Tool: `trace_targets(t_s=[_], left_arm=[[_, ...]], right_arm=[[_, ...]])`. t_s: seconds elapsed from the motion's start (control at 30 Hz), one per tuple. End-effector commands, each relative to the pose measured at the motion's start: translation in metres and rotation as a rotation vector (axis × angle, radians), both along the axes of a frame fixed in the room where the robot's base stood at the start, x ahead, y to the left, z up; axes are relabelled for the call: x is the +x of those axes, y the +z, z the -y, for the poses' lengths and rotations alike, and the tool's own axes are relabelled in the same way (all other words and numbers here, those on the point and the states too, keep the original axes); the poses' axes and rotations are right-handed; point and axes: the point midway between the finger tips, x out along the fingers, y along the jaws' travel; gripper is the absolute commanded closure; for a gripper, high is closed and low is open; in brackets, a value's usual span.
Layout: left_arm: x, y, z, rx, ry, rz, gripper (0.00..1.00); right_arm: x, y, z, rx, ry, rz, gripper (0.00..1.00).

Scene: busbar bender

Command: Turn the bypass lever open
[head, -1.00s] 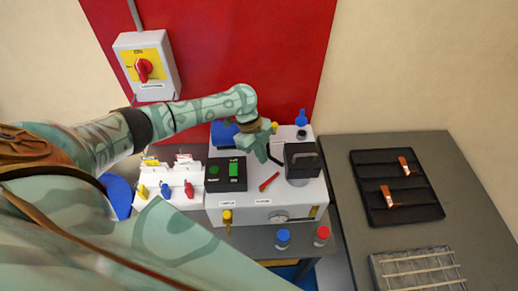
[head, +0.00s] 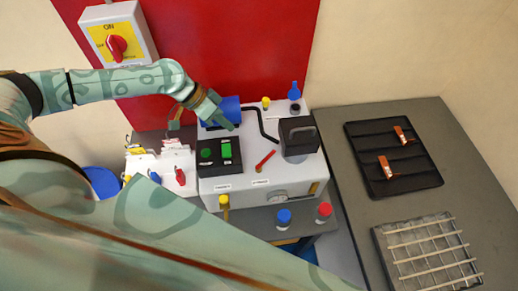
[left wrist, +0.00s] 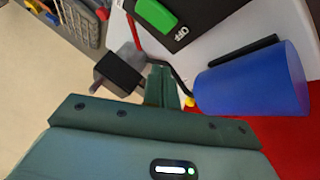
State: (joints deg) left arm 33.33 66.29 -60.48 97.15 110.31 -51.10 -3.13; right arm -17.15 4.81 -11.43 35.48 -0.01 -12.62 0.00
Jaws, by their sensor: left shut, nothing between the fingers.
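A thin red lever (head: 265,160) lies slanted on the white top of the bender (head: 262,184); no bypass label is legible, so I cannot tell whether it is the bypass lever. It also shows in the left wrist view (left wrist: 133,31). A yellow-topped lever (head: 224,201) hangs at the bender's front, and a yellow knob (head: 266,102) stands at its back. My left gripper (head: 231,123) is shut and empty, just in front of the blue cylinder (head: 229,106) and behind the black button box. In the left wrist view its fingers (left wrist: 163,82) cover part of the scene. My right gripper is out of view.
The black button box (head: 209,171) and black bending head (head: 298,136) stand on the bender, with a black hose (head: 262,127) between. Small coloured levers sit on a white block (head: 146,165) at left. A black tray (head: 375,185) and wire rack (head: 430,250) occupy the right table.

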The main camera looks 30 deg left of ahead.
Motion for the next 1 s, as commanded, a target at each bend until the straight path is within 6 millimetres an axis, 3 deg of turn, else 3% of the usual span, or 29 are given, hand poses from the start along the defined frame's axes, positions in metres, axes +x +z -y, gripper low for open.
trace_targets(t_s=[0.1,0.27,0.67,0.8,1.0], left_arm=[[0.006,0.003,0.003,-0.044,0.104,-0.042,1.00],[0.010,-0.011,0.013,-0.048,0.115,-0.050,1.00],[0.031,-0.077,0.058,-0.044,0.111,-0.049,1.00],[0.024,-0.073,0.079,-0.044,0.110,-0.047,1.00],[0.020,-0.075,0.093,-0.042,0.112,-0.048,1.00]], right_arm=[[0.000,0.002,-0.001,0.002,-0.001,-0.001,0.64],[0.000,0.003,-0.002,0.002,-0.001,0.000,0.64],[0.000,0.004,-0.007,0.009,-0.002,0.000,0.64],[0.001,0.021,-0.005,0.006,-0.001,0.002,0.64],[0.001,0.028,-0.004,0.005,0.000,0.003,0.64]])
